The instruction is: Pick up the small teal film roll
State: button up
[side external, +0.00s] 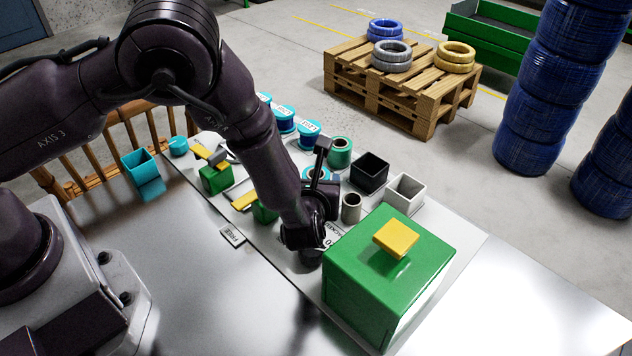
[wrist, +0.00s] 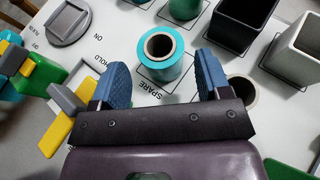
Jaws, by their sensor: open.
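A small teal film roll (wrist: 162,58) with a pale core stands upright beside the word SPARE on the white board in the wrist view. My gripper (wrist: 163,78) is open, with one blue finger to the left of the roll and one to the right. The roll stands just ahead of the line between the fingertips; no contact shows. In the side view my gripper (side external: 308,236) is low over the board, its fingertips not clearly visible, and a teal roll (side external: 309,174) is partly hidden behind it.
A grey roll (side external: 351,207), green roll (side external: 340,152), black bin (side external: 370,172) and grey bin (side external: 405,191) stand close by. A large green box (side external: 375,290) with a yellow block (side external: 397,238) is right of my gripper. Green and yellow pieces (wrist: 40,85) lie left.

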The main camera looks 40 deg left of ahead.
aim_at(307, 173)
jog(key=x, duration=0.5)
jog(key=shift+a, duration=0.1)
jog(key=c, duration=0.7)
jog(key=shift+r, duration=0.2)
